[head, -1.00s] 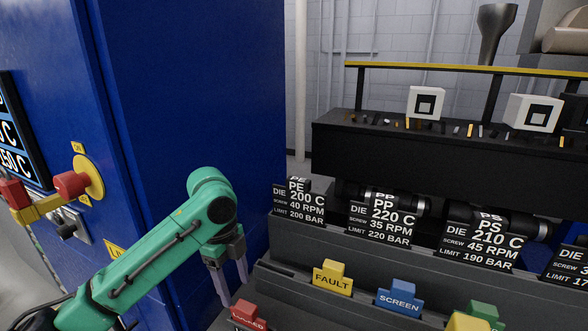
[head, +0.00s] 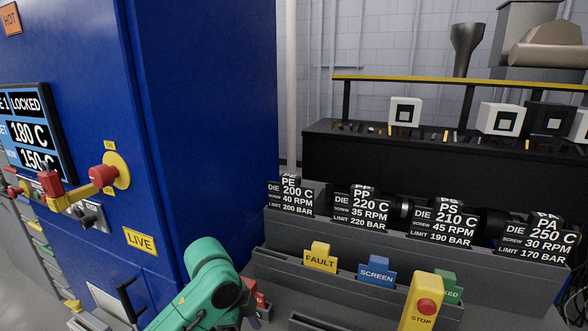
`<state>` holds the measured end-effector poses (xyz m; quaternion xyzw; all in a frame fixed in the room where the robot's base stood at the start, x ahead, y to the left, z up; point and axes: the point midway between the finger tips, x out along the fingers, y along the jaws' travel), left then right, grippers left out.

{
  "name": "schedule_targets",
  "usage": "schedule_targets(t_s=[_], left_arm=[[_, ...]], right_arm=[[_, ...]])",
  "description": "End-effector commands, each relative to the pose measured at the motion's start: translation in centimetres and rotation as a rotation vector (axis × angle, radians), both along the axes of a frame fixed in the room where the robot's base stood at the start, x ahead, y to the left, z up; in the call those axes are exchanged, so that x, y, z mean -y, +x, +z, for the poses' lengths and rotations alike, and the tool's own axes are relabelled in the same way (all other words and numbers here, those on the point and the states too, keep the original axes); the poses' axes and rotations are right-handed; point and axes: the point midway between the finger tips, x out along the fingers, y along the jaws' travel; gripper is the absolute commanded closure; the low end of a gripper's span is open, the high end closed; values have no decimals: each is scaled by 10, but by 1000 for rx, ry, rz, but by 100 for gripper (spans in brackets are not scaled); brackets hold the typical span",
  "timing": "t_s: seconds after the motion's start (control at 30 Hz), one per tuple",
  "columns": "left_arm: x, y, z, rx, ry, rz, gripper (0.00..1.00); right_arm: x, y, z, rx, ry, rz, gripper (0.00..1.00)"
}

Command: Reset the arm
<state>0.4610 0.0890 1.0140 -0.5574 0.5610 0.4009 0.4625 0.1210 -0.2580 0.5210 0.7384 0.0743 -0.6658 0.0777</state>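My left arm, green, comes in at the bottom of the head view, with its bend in front of the blue cabinet (head: 210,120). My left gripper (head: 254,318) is at the bottom edge, small and partly hidden by the arm and cut by the frame. Its fingers are beside a red tag block (head: 253,291), and I cannot tell whether they touch it or how far apart they are. My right gripper is not in view.
A grey rack holds dark die cards (head: 364,208), a yellow FAULT tag (head: 320,258), a blue SCREEN tag (head: 376,271) and a green tag (head: 448,291). A yellow STOP box (head: 421,303) stands in front. A red-knobbed switch (head: 103,176) juts from the cabinet.

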Motion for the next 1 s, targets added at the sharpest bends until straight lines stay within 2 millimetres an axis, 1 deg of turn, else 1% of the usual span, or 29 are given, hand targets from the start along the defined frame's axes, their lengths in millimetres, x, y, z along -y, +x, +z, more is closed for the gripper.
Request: schedule_targets(t_s=[0.03,0.13,0.2,0.27,0.3,0.37,0.4,0.47,0.5,0.67,0.8,0.83,0.9,0.97,1.0], left_arm=[[5,-7,-12,-7,-28,51,36],[9,-21,-34,-13,-91,215,36],[6,-33,-51,-21,-138,376,36],[-3,-45,-64,-29,-169,529,36],[-11,-52,-72,-33,-182,628,36],[-25,-63,-82,-38,-191,760,36],[-35,-71,-88,-39,-191,840,36],[-50,-82,-95,-39,-187,951,36],[-60,-90,-99,-38,-179,1020,36],[-102,-123,-112,-23,-134,1268,36],[-139,-156,-117,5,-71,1456,36],[-143,-158,-122,7,-60,1477,36],[-141,-150,-148,-2,-52,1466,36],[-140,-147,-168,-8,-47,1463,36],[-139,-146,-183,-14,-41,1461,36]], right_arm=[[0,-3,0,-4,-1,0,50],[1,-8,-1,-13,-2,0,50],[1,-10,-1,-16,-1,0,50],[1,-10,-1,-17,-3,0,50],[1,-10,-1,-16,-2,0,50],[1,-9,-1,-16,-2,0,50],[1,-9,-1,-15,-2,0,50],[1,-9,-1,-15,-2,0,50],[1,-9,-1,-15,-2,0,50],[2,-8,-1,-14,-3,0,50],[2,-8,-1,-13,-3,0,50],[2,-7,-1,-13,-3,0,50],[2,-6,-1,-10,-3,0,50],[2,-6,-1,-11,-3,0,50],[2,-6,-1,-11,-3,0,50]])
